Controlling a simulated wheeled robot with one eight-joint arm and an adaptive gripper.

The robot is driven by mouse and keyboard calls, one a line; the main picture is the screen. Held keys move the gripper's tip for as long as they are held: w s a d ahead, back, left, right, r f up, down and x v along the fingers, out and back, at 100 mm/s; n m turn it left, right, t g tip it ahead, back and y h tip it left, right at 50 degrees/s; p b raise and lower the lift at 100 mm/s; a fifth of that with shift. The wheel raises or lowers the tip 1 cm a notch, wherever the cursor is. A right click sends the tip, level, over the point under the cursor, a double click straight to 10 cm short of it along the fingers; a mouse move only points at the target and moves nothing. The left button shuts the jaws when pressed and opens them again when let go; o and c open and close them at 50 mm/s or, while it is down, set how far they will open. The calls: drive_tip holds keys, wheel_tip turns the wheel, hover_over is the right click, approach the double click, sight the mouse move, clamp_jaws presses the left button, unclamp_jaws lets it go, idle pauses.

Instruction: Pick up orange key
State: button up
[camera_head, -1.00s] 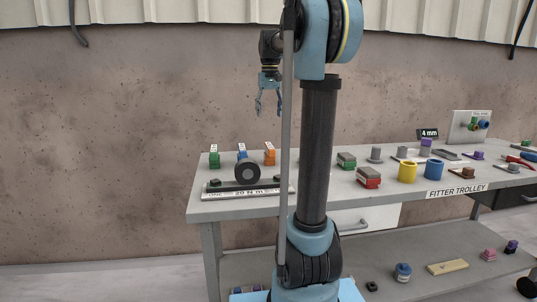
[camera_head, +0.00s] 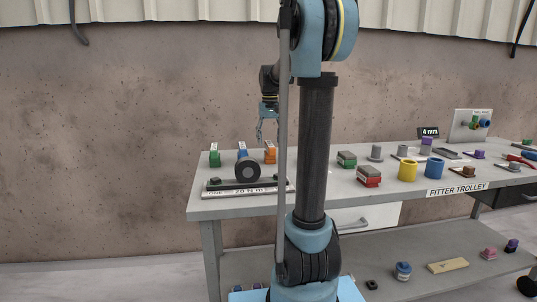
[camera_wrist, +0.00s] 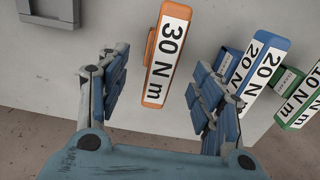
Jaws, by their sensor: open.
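The orange key (camera_head: 270,155) stands upright near the back left of the trolley top, partly hidden behind a grey bar of my arm. In the wrist view the orange key (camera_wrist: 151,50) shows its white "30 N m" label, between and beyond my fingers. My gripper (camera_head: 267,137) is open and empty, pointing down just above the orange key. In the wrist view my gripper (camera_wrist: 160,80) has its two blue-padded fingers spread, one on each side of the key, with the right finger close to the blue key.
A blue "20 N m" key (camera_wrist: 262,65) stands right of the orange key in the wrist view, with a green "10 N m" key (camera_wrist: 303,100) beyond it. A black round part (camera_head: 247,171) sits in front of the keys, by a labelled plate (camera_head: 235,193).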

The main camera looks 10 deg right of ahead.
sight(270, 154)
drive_tip(key=shift+s+f, duration=0.2)
drive_tip(key=shift+f, duration=1.05)
drive_tip(key=shift+s+f, duration=0.15)
drive_tip(key=shift+f, duration=1.1)
clamp_jaws()
